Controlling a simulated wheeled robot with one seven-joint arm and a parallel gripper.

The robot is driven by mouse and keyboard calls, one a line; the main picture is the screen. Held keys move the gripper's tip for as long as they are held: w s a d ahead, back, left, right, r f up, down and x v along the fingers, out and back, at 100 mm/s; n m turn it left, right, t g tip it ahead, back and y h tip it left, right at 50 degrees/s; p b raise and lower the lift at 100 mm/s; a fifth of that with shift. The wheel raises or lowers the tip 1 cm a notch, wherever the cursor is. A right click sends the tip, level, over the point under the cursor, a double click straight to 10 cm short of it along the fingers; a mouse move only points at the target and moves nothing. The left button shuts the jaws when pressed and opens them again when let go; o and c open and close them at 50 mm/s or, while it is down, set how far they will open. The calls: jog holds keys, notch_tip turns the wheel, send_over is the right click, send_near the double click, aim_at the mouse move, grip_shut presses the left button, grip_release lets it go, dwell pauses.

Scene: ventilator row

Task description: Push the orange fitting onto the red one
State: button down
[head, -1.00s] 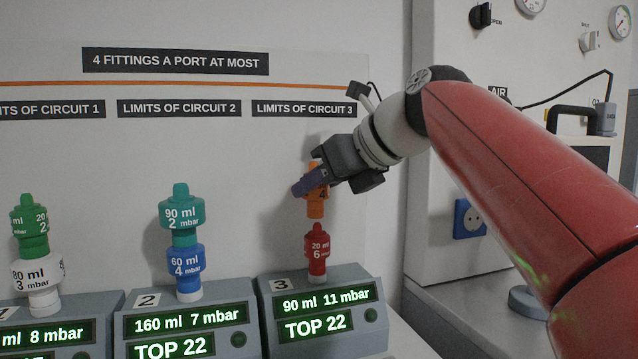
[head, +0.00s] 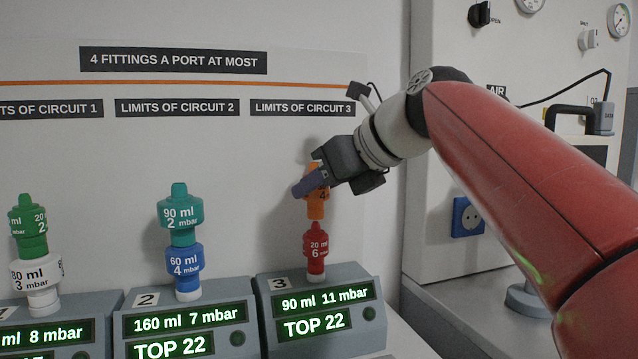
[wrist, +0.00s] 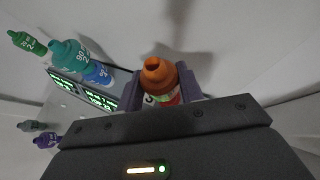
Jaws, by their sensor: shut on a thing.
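The orange fitting (head: 316,205) is upright between the fingers of my gripper (head: 312,183), which is shut on it. Its upper part is partly hidden by the fingers in the head view. In the wrist view the orange fitting (wrist: 160,75) shows from above between the two fingers. The red fitting (head: 316,244), marked 20 ml 6 mbar, stands upright on port 3, straight below the orange one. The orange fitting's lower end is at or just above the red one's top; I cannot tell whether they touch.
Unit 3 (head: 322,335) reads 90 ml 11 mbar, TOP 22. To its left, a teal fitting (head: 180,213) stands on a blue one (head: 185,262) on port 2. A green fitting (head: 28,228) stands on a white one (head: 36,272) at far left. A wall panel is close behind.

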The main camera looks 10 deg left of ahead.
jog(key=shift+f+b, duration=0.75)
jog(key=shift+f, duration=0.5)
dwell(0.6)
jog(key=c, duration=1)
grip_release()
jog(key=shift+o, duration=0.8)
jog(key=shift+r, duration=0.1)
